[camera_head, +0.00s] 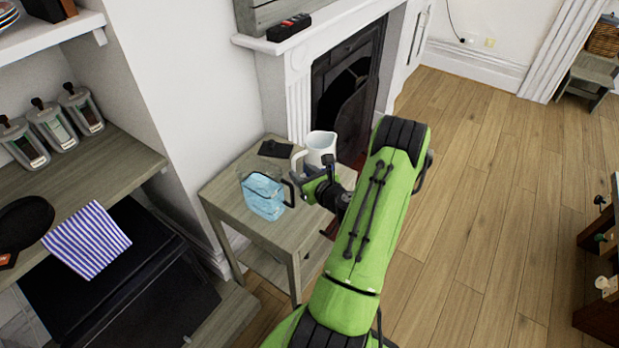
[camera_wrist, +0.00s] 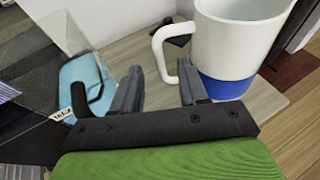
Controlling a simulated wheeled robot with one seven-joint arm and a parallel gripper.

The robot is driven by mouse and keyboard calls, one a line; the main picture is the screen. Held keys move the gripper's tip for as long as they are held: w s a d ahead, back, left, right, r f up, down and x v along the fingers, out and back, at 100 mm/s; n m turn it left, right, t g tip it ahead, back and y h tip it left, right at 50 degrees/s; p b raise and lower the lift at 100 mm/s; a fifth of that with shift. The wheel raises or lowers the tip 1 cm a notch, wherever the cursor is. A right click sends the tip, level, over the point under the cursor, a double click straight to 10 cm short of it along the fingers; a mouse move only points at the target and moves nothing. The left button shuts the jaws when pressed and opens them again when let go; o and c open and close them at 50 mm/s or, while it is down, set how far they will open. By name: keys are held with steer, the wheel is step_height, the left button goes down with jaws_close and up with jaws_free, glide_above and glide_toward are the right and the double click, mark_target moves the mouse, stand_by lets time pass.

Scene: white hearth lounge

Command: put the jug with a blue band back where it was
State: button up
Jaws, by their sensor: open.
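The jug with a blue band (camera_wrist: 235,50) is white with a blue lower part and stands upright on a small grey wooden side table (camera_head: 221,197). In the head view the white jug (camera_head: 321,147) is at the back right of the table, partly behind my gripper. My gripper (camera_head: 318,187) is open. In the wrist view its two fingers (camera_wrist: 157,92) point towards the jug's handle, with the handle's lower end appearing between the fingertips. I cannot tell whether they touch it.
A clear jug with blue contents (camera_head: 264,194) stands left of my gripper, close to it. A dark flat object (camera_head: 275,149) lies at the table's back. A fireplace (camera_head: 345,85) is behind. Open wooden floor (camera_head: 480,170) lies right.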

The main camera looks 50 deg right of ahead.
steer(key=v, duration=0.4)
steer(key=shift+s+a+r, duration=0.1)
steer(key=shift+s+a, duration=0.05)
steer(key=shift+s, duration=0.15)
